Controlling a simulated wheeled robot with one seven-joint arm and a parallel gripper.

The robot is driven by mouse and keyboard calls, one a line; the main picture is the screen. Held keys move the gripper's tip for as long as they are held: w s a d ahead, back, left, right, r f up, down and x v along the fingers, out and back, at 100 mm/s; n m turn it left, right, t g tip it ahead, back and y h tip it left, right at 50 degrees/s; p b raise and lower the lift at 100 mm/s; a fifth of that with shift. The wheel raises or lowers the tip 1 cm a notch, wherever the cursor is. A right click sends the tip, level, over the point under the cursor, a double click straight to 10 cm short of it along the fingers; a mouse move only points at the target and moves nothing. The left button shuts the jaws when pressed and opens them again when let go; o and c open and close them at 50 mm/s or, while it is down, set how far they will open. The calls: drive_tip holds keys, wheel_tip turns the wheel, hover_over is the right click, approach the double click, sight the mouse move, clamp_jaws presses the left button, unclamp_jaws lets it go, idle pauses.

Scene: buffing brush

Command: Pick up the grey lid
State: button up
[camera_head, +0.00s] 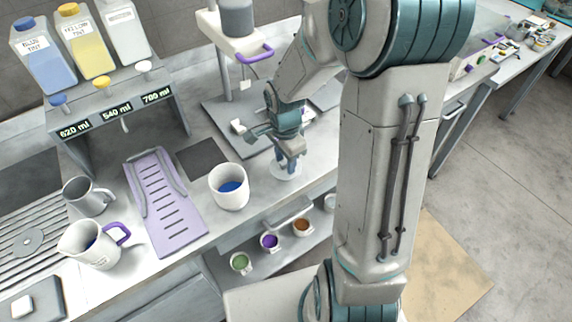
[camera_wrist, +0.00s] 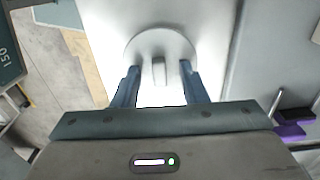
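The grey lid (camera_wrist: 160,42) is a pale round disc with a small upright knob (camera_wrist: 158,70), lying on the light counter in the wrist view. In the head view the lid (camera_head: 283,174) shows partly under my gripper, near the counter's front edge. My gripper (camera_head: 289,157) points down over it. In the wrist view my gripper (camera_wrist: 160,74) is open, one blue finger on each side of the knob, with gaps between. I cannot tell the exact height of the fingertips over the disc.
A white pot (camera_head: 229,188) with blue contents stands left of my gripper. A purple tray (camera_head: 163,205), a grey mug (camera_head: 88,197) and a white jug (camera_head: 92,243) are further left. Behind my gripper is a machine on a grey base (camera_head: 222,115). Small cups (camera_head: 269,242) sit on a lower shelf.

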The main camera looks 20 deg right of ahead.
clamp_jaws()
drive_tip(key=shift+r, duration=0.1)
